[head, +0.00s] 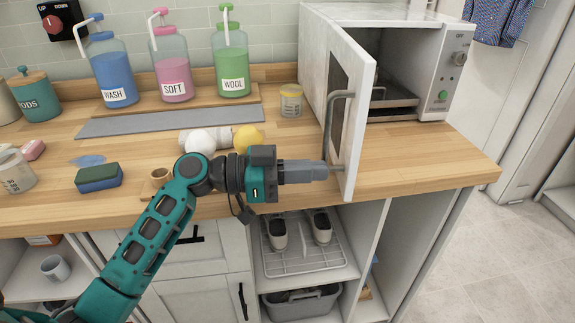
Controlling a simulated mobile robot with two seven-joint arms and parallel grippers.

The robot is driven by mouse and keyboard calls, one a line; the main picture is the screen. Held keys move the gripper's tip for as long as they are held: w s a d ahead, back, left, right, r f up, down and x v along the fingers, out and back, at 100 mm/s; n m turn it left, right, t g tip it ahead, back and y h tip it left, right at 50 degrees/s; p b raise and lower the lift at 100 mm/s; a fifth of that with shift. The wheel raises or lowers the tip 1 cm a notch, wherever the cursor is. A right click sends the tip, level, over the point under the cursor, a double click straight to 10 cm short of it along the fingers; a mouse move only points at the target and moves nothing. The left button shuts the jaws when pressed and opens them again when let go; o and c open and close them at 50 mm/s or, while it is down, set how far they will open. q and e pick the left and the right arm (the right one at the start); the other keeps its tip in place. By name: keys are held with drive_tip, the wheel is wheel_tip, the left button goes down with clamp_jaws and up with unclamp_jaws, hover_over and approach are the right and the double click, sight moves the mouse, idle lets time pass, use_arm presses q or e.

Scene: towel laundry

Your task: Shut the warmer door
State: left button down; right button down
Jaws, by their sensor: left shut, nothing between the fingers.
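The warmer (415,70) is a white box at the right end of the wooden counter, with a knob and a green button on its right panel. Its door (352,75) stands wide open, swung out toward the front, with a grey bar handle (329,118) on its left-facing side. A tray (388,98) shows inside. My left gripper (326,170) is shut and empty, pointing right, with its fingertips at the lower part of the door by the handle's lower end. I cannot tell whether they touch. My right gripper is not in view.
Shoes (277,232) sit on a rack below. The counter right of the door is clear.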

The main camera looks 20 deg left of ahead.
sight(348, 170)
use_arm(q)
drive_tip(key=shift+x, duration=1.2)
drive_tip(key=shift+w+d, duration=0.2)
drive_tip(key=shift+d, duration=0.15)
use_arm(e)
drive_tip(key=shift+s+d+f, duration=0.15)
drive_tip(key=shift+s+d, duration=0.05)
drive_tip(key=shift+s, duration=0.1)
use_arm(q)
drive_tip(key=shift+d, duration=0.1)
